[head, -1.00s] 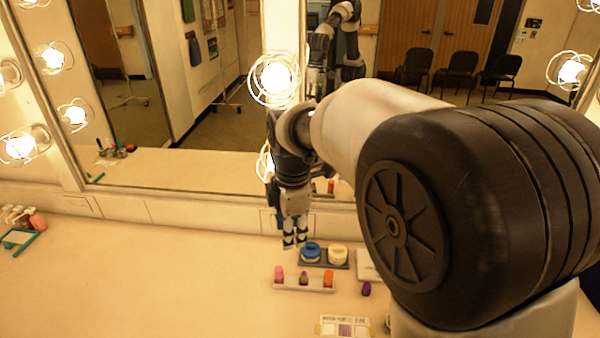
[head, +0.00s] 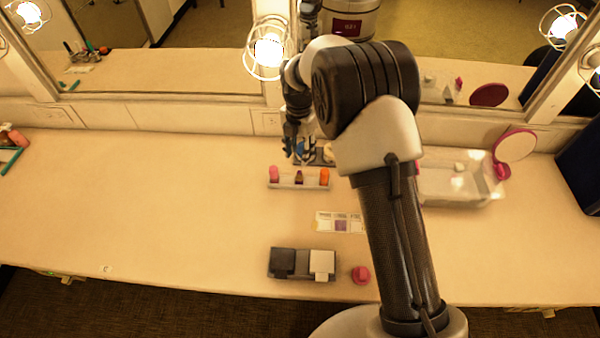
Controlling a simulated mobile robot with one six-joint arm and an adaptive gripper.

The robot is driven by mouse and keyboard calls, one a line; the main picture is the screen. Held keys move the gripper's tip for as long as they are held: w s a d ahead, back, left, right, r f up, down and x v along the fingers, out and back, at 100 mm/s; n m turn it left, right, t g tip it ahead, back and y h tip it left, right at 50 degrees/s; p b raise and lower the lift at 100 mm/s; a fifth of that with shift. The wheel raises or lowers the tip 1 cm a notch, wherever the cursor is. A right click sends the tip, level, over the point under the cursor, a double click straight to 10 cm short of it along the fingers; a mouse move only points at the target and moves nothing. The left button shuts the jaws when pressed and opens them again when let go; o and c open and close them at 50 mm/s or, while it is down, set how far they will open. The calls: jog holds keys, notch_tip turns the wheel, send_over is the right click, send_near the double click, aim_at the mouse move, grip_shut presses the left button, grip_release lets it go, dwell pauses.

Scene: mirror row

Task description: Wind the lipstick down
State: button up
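A low, pale rack (head: 300,185) stands on the counter just in front of my gripper. It holds three small upright pieces that look like lipsticks: a pink one (head: 273,173) at the left, a dark brown one (head: 298,177) in the middle and an orange one (head: 324,177) at the right. I cannot tell which one the task means, or how far any is wound out. My gripper (head: 297,153) points down just behind the rack, close to a blue-lidded jar (head: 303,147). Its fingers are small and dark here, so their opening is unclear. Nothing is visibly held.
The grey jar tray (head: 325,160) is partly hidden by my arm. A palette (head: 338,222) lies in front of the rack. A black-and-white case (head: 302,264) and pink piece (head: 361,274) sit near the front edge. A clear bin (head: 450,185) and round mirror (head: 514,147) stand right.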

aim_at(299, 171)
notch_tip(299, 171, down, 10)
jog(key=shift+r+b, duration=0.1)
jog(key=shift+b, duration=1.1)
grip_shut()
